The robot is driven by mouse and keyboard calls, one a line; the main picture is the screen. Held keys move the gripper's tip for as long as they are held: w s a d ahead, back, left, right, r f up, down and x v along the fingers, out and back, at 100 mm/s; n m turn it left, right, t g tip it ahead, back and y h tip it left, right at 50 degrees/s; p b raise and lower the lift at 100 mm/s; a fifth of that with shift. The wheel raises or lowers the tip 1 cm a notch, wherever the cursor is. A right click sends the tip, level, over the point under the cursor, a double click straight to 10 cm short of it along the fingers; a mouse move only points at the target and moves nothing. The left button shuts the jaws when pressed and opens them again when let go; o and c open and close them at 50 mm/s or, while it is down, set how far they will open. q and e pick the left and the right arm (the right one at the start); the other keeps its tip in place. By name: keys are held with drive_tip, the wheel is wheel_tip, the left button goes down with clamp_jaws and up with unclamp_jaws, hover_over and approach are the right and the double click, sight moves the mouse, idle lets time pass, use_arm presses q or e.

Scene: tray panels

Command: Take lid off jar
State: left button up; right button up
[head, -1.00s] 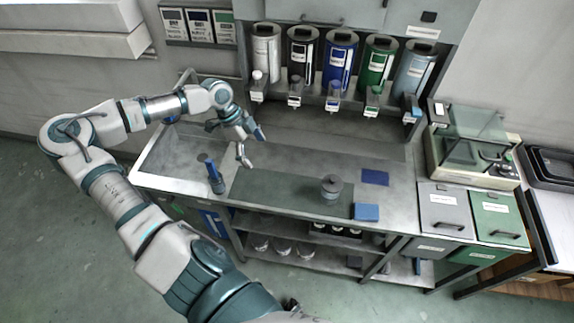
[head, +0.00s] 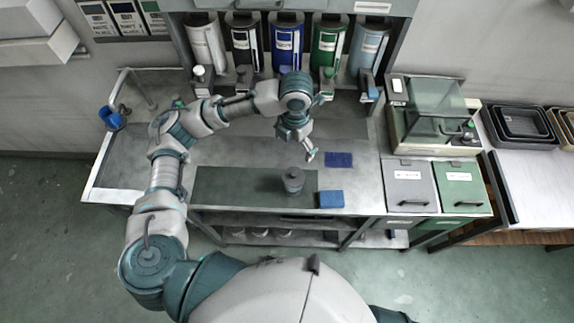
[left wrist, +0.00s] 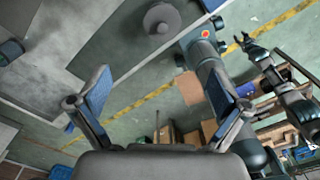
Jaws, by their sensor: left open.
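The grey jar (head: 293,180) stands upright on the dark mat (head: 225,188) on the bench. Its round lid with a small knob sits on top. In the left wrist view the jar (left wrist: 162,20) shows from above, at the top edge. My left gripper (head: 312,155) is open and empty, behind and slightly right of the jar in the head view, apart from it. Its two blue-padded fingers (left wrist: 158,92) are spread wide in the left wrist view. What looks like my right gripper (left wrist: 243,42) shows small at the right there, its jaw state unclear.
A blue block (head: 331,199) lies right of the jar, with a flat dark-blue pad (head: 339,159) behind it. Dispensers (head: 286,45) line the back. Grey (head: 409,186) and green (head: 463,186) lidded bins stand at right. The bench left of the jar is clear.

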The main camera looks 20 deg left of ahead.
use_arm(q)
hover_over(295, 174)
wheel_tip(295, 174, down, 6)
drive_tip(key=f, duration=0.2)
drive_tip(key=a+f, duration=0.1)
drive_tip(key=shift+w+f+p, duration=0.25)
drive_tip(key=shift+f+p, duration=0.05)
drive_tip(key=shift+f, duration=0.05)
wheel_tip(295, 174, down, 2)
drive_tip(key=shift+w+a+f, duration=0.1)
drive_tip(key=shift+a+f, duration=0.05)
drive_tip(key=shift+f, duration=0.1)
drive_tip(key=f, duration=0.1)
drive_tip(key=d+f, duration=0.1)
drive_tip(key=f, duration=0.1)
drive_tip(key=f+p, duration=0.1)
drive_tip(key=shift+s+d+f, duration=0.2)
drive_tip(key=shift+s, duration=0.05)
drive_tip(key=shift+f, duration=0.25)
drive_tip(key=shift+a, duration=0.5)
drive_tip(key=c, duration=0.9)
drive_tip(key=shift+d, duration=0.1)
drive_tip(key=shift+c, duration=0.3)
drive_tip(key=shift+d, duration=0.15)
use_arm(e)
drive_tip(key=shift+s+d+r, duration=0.1)
drive_tip(key=shift+s+r, duration=0.5)
drive_tip(key=shift+r, duration=0.25)
